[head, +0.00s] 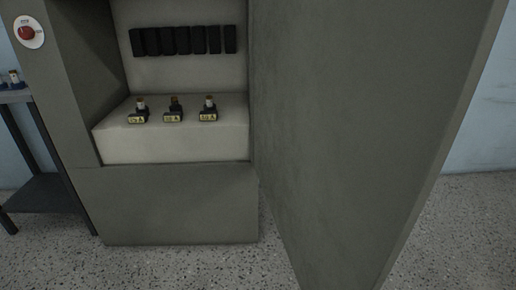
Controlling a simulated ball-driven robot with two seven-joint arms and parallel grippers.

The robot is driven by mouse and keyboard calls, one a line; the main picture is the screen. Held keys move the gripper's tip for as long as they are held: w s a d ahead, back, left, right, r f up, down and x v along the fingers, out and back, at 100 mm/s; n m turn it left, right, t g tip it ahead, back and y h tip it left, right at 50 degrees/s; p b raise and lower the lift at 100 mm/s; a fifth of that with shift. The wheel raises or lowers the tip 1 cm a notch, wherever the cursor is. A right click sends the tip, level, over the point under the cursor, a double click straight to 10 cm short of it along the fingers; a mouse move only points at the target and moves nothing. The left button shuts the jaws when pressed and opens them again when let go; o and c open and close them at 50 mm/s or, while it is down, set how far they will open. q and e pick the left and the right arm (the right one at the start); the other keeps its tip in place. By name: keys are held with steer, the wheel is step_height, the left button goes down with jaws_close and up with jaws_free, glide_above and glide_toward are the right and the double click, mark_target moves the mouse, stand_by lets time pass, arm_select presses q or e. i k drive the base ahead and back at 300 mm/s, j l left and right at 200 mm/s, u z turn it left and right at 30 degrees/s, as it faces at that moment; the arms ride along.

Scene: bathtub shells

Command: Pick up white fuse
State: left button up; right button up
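Three fuse holders with yellow labels stand in a row on the light ledge (170,148) inside an open grey cabinet. The left holder (138,117) carries a small fuse with a whitish body and copper-coloured top (141,103). The right holder (208,115) carries a similar whitish fuse (209,102). The middle holder (172,116) carries a darker, brownish fuse (175,101). Another small pale fuse (14,76) shows on the side table at the far left, partly cut off by the picture edge. Neither of my grippers is in view.
The cabinet door (350,130) stands open and fills the right side. Black breakers (183,40) line the cabinet's back wall. A red button (26,32) is on the cabinet's left face. A dark side table (20,96) stands at left. Speckled floor (180,268) is clear in front.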

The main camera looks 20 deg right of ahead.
mark_target(140, 102)
steer(key=i+j+z, duration=0.1)
steer(key=j, duration=0.25)
steer(key=i+j, duration=0.3)
steer(key=i+j+z, duration=0.15)
steer(key=j, duration=0.25)
steer(key=i+j+z, duration=0.1)
steer(key=j, duration=0.25)
steer(key=i+j, duration=0.25)
steer(key=j, duration=0.15)
steer(key=i+j+z, duration=0.15)
steer(key=j, duration=0.25)
